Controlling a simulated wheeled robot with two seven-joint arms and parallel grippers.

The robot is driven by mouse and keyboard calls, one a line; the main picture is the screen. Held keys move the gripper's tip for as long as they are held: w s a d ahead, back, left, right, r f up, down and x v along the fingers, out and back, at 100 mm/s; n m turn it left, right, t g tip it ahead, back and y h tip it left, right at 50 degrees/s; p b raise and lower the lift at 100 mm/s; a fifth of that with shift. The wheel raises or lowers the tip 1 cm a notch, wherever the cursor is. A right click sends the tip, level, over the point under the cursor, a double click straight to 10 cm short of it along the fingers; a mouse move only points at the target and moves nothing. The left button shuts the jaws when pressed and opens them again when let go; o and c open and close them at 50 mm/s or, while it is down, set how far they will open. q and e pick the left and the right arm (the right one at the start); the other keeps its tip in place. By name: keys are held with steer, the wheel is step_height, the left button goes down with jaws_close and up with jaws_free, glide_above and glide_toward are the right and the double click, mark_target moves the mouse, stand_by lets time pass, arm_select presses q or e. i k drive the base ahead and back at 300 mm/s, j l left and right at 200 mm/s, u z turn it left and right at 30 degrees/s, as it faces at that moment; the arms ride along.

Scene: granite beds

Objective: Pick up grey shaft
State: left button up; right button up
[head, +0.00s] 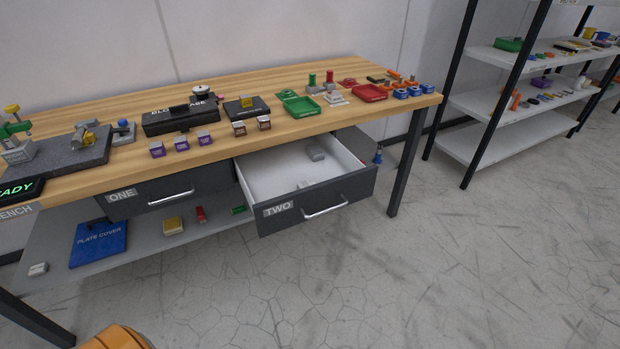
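Neither of my grippers is in view.
The wooden bench (240,155) carries a grey granite slab (60,155), a black box (180,120), green (299,106) and red (370,93) trays and several small blocks. Drawer ONE (165,192) looks shut. A shelf rack (520,100) stands right; the front floor is clear.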

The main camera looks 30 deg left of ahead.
mark_target(76, 141)
steer(key=u, duration=2.45)
